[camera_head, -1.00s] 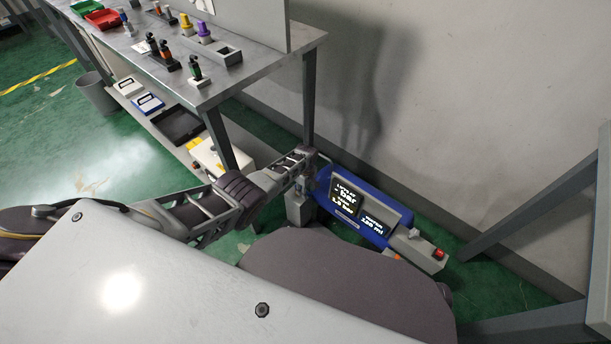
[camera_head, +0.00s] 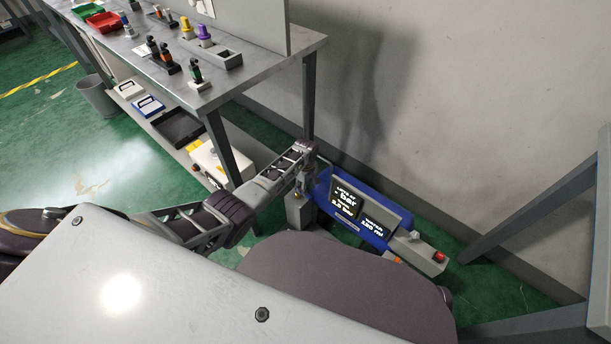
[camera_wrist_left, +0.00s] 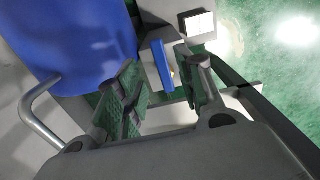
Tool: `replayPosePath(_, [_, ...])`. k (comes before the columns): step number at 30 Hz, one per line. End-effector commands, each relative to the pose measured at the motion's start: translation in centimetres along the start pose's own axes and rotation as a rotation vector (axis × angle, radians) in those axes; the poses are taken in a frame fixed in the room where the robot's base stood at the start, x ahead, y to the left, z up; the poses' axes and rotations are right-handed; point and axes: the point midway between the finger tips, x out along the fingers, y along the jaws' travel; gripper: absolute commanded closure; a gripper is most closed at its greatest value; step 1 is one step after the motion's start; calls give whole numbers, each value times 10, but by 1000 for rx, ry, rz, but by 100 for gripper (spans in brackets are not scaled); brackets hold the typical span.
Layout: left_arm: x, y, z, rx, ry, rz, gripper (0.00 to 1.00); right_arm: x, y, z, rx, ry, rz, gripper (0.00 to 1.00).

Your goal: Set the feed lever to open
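The blue machine (camera_head: 374,230) with two lit displays stands low by the wall in the head view, and its blue body (camera_wrist_left: 75,45) fills the upper left of the left wrist view. A short blue bar (camera_wrist_left: 161,64), which looks like the feed lever, sticks out from a grey block beside the body. My left gripper (camera_wrist_left: 165,92) is open, its two fingers apart on either side of the bar's near end. No clear contact shows. In the head view my left gripper (camera_head: 303,182) is at the machine's left end, small and partly hidden. My right gripper is out of view.
A grey workbench (camera_head: 262,66) with tools and trays stands at the upper left, its leg close to my left arm. A white box (camera_head: 208,160) sits on its lower shelf. A red button (camera_head: 438,257) is at the machine's right end. A curved metal handle (camera_wrist_left: 38,108) is beside the left finger.

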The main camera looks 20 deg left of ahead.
Motion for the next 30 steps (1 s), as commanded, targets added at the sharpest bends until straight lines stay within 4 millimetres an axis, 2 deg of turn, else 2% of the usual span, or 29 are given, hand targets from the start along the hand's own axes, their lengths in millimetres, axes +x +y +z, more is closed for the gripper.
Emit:
replayPosePath(21, [-57, 0, -1, 0, 1, 2, 62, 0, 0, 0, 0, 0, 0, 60])
replayPosePath(30, [-71, 0, -1, -1, 1, 1, 62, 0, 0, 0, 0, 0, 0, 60])
